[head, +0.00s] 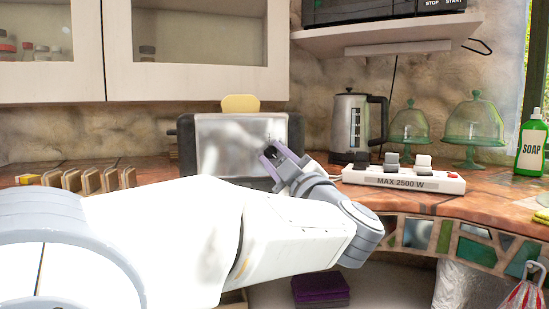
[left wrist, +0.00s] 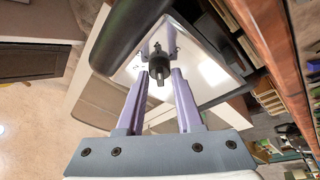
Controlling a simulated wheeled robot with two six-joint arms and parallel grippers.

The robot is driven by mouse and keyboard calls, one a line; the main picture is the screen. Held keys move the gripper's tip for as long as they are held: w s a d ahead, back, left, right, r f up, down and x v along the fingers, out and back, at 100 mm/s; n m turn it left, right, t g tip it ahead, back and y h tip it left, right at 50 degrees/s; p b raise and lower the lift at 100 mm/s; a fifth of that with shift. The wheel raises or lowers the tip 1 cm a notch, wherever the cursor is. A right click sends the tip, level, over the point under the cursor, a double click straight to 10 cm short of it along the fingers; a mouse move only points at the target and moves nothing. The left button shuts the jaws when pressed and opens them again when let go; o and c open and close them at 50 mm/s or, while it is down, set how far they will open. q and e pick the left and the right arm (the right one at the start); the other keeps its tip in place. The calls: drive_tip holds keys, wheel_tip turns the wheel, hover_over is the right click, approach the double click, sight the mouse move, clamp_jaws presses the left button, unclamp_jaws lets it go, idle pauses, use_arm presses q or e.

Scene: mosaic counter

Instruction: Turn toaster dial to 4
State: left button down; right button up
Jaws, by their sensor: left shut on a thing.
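The toaster (head: 222,148) stands at the back of the counter, with a shiny metal front and dark ends. A pale yellow slice (head: 240,103) sticks up from its top. My left gripper (head: 270,153) is at the right part of the toaster's front. In the left wrist view, the fingers (left wrist: 158,76) are shut on the black dial (left wrist: 159,64), which stands out from the shiny panel (left wrist: 207,78). The head view does not show the dial clearly, and I cannot read its setting. My right gripper is not in view.
A kettle (head: 350,127) stands right of the toaster. A white power strip (head: 404,181) with several plugs lies in front of it. Green glass domes (head: 474,118) and a soap bottle (head: 530,146) are further right. Several slices stand in a row (head: 90,181) at the left.

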use_arm(q)
drive_tip(key=c, duration=0.6)
unclamp_jaws()
drive_tip(key=shift+o, duration=0.2)
drive_tip(key=b+v, duration=0.3)
drive_tip(key=v, duration=0.7)
drive_tip(key=shift+s, duration=0.3)
drive_tip(key=shift+d, duration=0.1)
